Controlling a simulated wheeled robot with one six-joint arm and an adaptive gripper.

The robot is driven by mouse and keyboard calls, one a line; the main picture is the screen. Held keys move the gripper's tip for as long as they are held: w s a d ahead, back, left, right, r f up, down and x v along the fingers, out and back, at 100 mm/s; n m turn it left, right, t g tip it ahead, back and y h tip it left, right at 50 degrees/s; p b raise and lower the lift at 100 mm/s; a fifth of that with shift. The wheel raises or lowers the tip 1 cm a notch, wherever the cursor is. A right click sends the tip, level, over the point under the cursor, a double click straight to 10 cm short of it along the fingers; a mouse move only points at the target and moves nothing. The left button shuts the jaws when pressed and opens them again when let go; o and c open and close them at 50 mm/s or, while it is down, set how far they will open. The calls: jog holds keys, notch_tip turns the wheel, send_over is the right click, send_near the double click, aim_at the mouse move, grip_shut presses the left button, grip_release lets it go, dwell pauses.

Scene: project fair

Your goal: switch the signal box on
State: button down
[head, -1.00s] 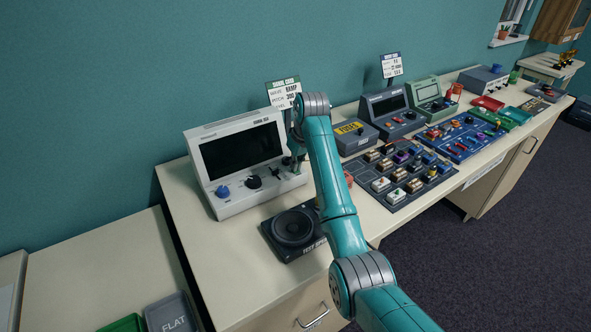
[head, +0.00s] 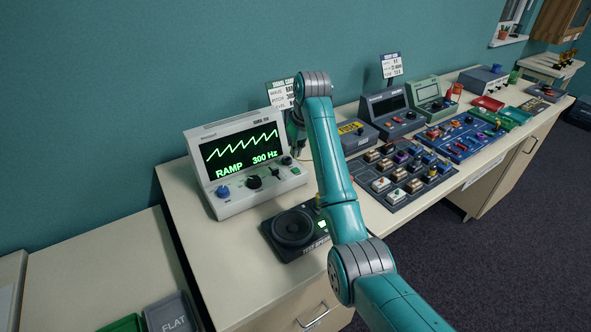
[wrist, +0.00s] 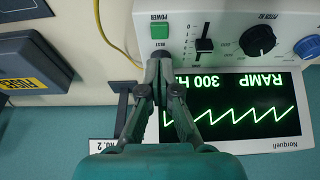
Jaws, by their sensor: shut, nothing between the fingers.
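In the wrist view the screen (wrist: 240,110) appears upside down. The green POWER button (wrist: 160,30) is at the box's corner, just beyond my fingertips. My gripper (wrist: 158,58) is shut and empty, its tips over the panel near a small label below that button. I cannot tell whether the tips touch the panel. In the head view my gripper (head: 298,153) is at the box's right end, partly hidden by my arm.
A black speaker (head: 293,227) with a green light sits in front of the box. A yellow cable (wrist: 103,35) runs beside it. A grey fuse box (head: 354,135) and a mat of several switch blocks (head: 400,205) lie to the right. A card (head: 279,94) stands behind.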

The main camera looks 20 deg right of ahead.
aim_at(296, 170)
notch_tip(296, 170, up, 5)
jog(key=shift+f, duration=0.1)
dwell(0.6)
dwell(0.3)
